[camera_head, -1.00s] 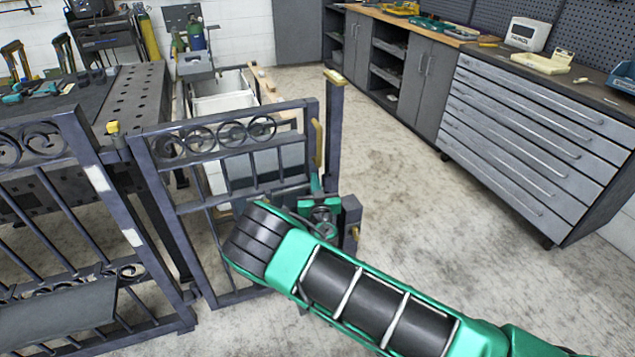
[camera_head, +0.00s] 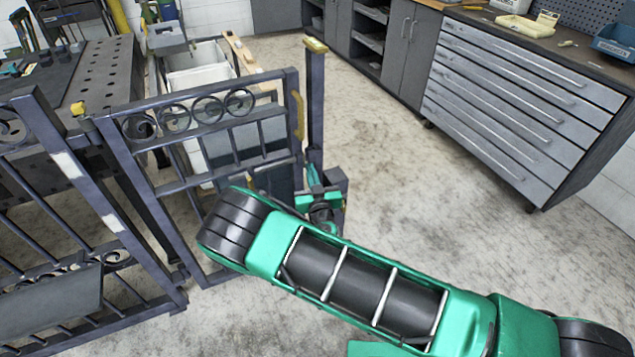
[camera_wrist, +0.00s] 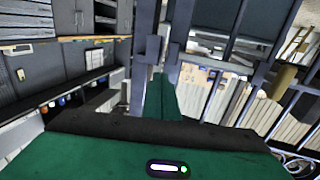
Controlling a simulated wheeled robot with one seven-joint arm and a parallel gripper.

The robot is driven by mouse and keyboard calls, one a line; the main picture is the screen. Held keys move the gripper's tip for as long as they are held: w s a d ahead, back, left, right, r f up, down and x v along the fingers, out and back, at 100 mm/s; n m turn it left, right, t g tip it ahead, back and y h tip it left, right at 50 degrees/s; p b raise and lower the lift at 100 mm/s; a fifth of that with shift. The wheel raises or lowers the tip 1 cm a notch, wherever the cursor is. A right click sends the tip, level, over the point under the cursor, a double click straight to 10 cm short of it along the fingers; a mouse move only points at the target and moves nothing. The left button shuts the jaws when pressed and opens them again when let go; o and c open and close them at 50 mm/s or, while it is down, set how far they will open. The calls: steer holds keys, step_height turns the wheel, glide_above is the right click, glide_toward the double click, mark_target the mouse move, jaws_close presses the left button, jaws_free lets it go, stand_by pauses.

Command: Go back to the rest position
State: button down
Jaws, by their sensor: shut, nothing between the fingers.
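The dark metal scroll gate (camera_head: 210,187) stands in the left half of the head view, with scrollwork along its top and a yellow handle (camera_head: 297,115) at its right edge. That edge stands close beside a post (camera_head: 315,100) with a yellow cap. My gripper (camera_head: 312,172) is low by the post, partly hidden behind my green and black arm. In the wrist view my gripper (camera_wrist: 160,77) points at dark upright metal parts, its fingers shut with nothing between them. I cannot tell whether it touches the gate or post.
A fixed fence panel (camera_head: 60,240) is at the left, before a perforated workbench (camera_head: 105,75). A grey drawer cabinet (camera_head: 520,100) stands at the right. Behind the gate is a white bin (camera_head: 200,75). The concrete floor (camera_head: 400,165) between post and cabinet is clear.

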steer(key=d+v, duration=0.1)
steer(key=v, duration=0.4)
steer(key=w+d+r+m+g+h, duration=0.1)
steer(key=w+d+r+m+h, duration=0.2)
steer(key=d, duration=0.5)
steer(key=w+d+r+m+h, duration=0.1)
steer(key=d+r+m+h, duration=0.1)
steer(key=d+r+h, duration=0.45)
steer(key=w+d+r+m+g+h, duration=0.1)
steer(key=w+d+m+h, duration=0.15)
steer(key=d, duration=0.65)
steer(key=s+d+r+m+g+h, duration=0.2)
steer(key=s+d+m+g, duration=0.15)
steer(key=d, duration=0.75)
steer(key=s+d+r+m+g+h, duration=0.25)
steer(key=s+d+g, duration=0.25)
steer(key=d, duration=0.6)
steer(key=s+d+r+g+y, duration=0.1)
steer(key=s+d+g+y, duration=0.25)
steer(key=s, duration=0.55)
steer(key=s+d+r+g+y, duration=0.2)
steer(key=s+d+g, duration=0.15)
steer(key=s, duration=0.45)
steer(key=s+a+r+n+y, duration=0.2)
steer(key=s+a+r+y, duration=0.1)
steer(key=s, duration=0.6)
steer(key=s+a+r+n+y, duration=0.2)
steer(key=s+a+r+y, duration=0.1)
steer(key=s, duration=0.7)
steer(key=shift+r+y, duration=0.3)
